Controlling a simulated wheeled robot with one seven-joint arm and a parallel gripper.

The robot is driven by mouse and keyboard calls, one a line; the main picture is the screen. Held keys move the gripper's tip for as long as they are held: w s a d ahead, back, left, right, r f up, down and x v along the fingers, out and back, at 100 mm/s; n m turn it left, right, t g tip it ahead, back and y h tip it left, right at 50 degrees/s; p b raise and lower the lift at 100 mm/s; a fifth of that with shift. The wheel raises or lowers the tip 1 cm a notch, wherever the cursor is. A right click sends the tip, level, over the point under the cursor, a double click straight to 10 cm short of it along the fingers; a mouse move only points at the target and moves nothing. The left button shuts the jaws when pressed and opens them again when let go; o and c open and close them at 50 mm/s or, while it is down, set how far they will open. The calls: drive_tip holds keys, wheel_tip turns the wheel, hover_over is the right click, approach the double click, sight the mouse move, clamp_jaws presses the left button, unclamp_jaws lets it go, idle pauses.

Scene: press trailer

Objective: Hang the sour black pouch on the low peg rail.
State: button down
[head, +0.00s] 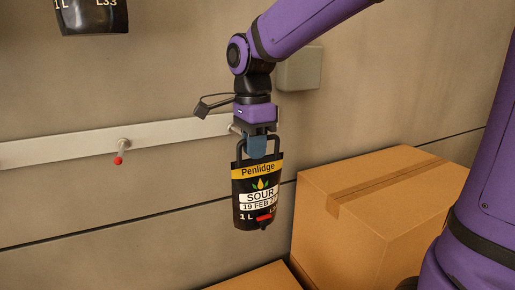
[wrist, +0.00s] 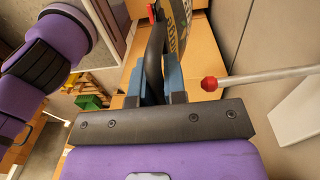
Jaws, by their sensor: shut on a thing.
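The sour black pouch (head: 258,190) hangs upright in the head view, with a yellow band, a "SOUR" label and a red tab low down. My gripper (head: 257,150) points down above it, its blue fingers shut on the pouch's black loop handle. In the wrist view the fingers (wrist: 160,84) pinch the handle (wrist: 153,60); only part of the pouch (wrist: 180,18) shows. The low peg rail (head: 60,148) runs along the wall behind. One red-tipped peg (head: 119,160) is clear at left. Another peg's red tip (wrist: 209,84) lies just beside the fingers, apart from the handle.
A large cardboard box (head: 375,215) stands right of the pouch, and another box (head: 258,278) lies below it. Another black pouch (head: 92,14) shows at the upper left. A grey wall box (head: 300,70) is behind my arm. The wall left of the pouch is open.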

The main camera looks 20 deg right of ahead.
drive_tip(key=shift+w, duration=0.75)
drive_tip(key=shift+w+r+g, duration=0.25)
drive_tip(key=shift+r+g, duration=0.25)
drive_tip(key=shift+w+r, duration=0.1)
drive_tip(key=shift+w, duration=0.25)
